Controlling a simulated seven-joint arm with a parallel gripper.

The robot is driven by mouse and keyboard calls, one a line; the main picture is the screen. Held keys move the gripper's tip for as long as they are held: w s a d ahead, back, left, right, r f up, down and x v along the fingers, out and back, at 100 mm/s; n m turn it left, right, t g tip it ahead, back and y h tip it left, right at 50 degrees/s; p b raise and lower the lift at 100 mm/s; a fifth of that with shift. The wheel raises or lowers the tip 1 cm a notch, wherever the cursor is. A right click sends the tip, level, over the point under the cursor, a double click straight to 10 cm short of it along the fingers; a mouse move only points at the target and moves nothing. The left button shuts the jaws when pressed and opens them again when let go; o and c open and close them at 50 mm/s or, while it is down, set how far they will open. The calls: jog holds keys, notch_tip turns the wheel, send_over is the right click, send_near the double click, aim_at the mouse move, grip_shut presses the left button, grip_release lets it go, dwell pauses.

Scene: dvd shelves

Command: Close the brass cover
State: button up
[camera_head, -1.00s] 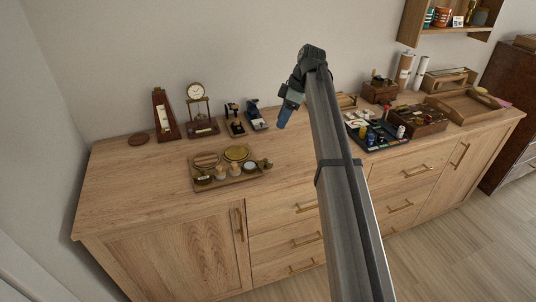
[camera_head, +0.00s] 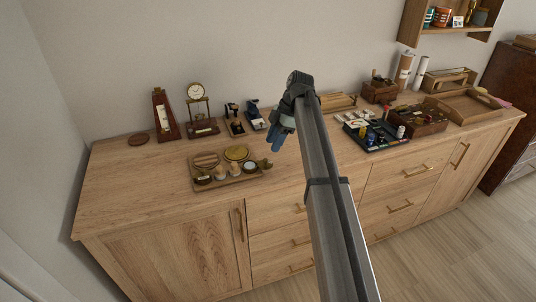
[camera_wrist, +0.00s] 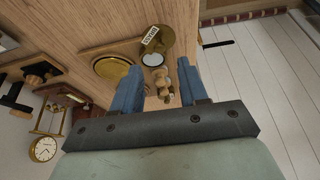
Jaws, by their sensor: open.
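A tray (camera_head: 205,186) of small items lies on the left part of the sideboard. At its right end is a small round pale-faced piece (camera_head: 250,167) with a brass cover (camera_head: 265,164) beside it that looks swung open. My gripper (camera_head: 278,141) is above the sideboard, right of and behind the tray. It is open and empty; its blue fingers (camera_wrist: 159,85) frame the tray's small parts.
A metronome (camera_head: 163,115), a clock (camera_head: 197,97) and two small dark devices (camera_head: 235,120) stand behind the tray. A dark tray of bottles (camera_head: 375,135) is to the right. Bare wood lies left of and in front of the tray.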

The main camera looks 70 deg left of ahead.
aim_at(265, 159)
jog(key=shift+x, duration=3.05)
grip_shut()
